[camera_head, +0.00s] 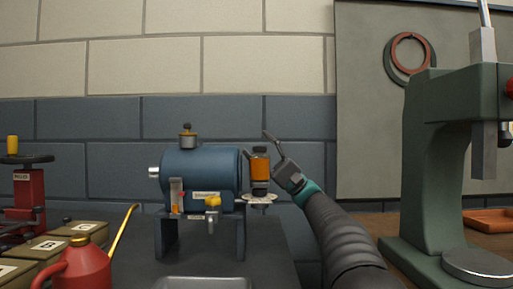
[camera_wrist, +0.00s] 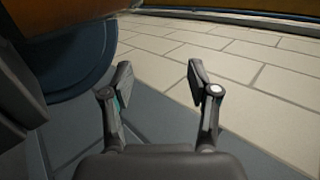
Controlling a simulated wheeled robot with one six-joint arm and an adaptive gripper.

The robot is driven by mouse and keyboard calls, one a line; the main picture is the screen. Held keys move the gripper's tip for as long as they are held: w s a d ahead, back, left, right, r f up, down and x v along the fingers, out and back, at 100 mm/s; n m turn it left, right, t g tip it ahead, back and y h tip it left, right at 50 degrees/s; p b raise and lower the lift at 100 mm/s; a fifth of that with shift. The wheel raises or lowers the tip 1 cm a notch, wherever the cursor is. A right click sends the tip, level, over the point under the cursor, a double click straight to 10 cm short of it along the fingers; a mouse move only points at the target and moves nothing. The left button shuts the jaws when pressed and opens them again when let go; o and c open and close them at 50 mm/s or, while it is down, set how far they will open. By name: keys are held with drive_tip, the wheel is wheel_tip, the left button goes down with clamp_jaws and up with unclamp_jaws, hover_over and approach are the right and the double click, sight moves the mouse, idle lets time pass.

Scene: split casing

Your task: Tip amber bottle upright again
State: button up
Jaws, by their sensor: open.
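The amber bottle (camera_head: 260,167) shows in the head view at the right end of the blue casing (camera_head: 199,173). It has an orange body with dark bands above and below and looks vertical, above a pale round plate (camera_head: 260,198). My gripper (camera_head: 272,150) is just right of the bottle, its jaws open and apart from it as far as I can tell. In the wrist view my gripper (camera_wrist: 160,82) has its two fingers spread with only wall between them. A blurred orange-brown surface (camera_wrist: 85,16), perhaps the bottle, crosses the upper left corner.
A red oil can (camera_head: 82,270) and labelled boxes (camera_head: 45,246) are at left. A green press (camera_head: 425,170) stands at right. The brick wall is behind.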

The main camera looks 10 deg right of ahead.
drive_tip(key=v, duration=0.7)
drive_tip(key=shift+d+f, duration=0.1)
drive_tip(key=shift+f, duration=0.05)
